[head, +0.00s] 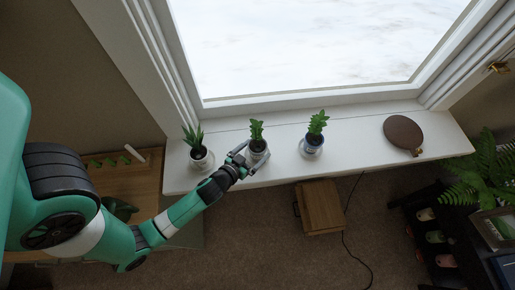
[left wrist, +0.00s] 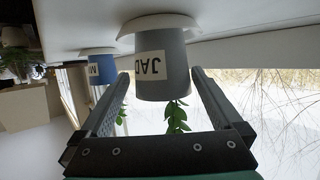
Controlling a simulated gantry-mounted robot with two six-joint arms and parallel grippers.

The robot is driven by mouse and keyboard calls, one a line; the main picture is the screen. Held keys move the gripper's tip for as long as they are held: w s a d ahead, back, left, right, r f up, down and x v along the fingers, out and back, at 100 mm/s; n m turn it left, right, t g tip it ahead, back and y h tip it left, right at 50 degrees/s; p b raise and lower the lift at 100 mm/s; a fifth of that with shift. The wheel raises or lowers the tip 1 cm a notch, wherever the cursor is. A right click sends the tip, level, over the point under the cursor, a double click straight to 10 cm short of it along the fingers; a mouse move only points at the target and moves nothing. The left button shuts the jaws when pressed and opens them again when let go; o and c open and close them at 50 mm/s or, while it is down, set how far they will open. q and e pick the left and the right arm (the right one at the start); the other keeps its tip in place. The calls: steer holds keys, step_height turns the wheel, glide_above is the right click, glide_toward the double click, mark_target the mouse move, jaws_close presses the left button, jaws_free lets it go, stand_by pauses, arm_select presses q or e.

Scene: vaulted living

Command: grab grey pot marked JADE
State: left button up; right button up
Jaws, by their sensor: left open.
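The grey pot (head: 258,147) with a green plant stands on the white windowsill, in the middle of three potted plants. In the left wrist view, which is upside down, the grey pot (left wrist: 164,75) shows a cream label reading "JAD", the rest turned out of sight. It stands on a white saucer (left wrist: 158,24). My left gripper (head: 241,158) is at the pot, open, with its fingers (left wrist: 160,78) on either side of it in the wrist view. I cannot tell whether either finger touches it. My right gripper is not in view.
A blue pot (head: 312,145), also in the wrist view (left wrist: 101,82) with a label starting "M", stands right of the grey pot. Another potted plant (head: 199,155) stands to the left. A brown round object (head: 403,133) lies farther right. The window is behind the sill (head: 355,135).

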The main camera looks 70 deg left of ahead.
mark_target(262, 144)
arm_select(q)
steer(key=x, duration=0.5)
steer(key=shift+a, duration=0.2)
steer(key=shift+c, duration=0.3)
steer(key=c, duration=1.5)
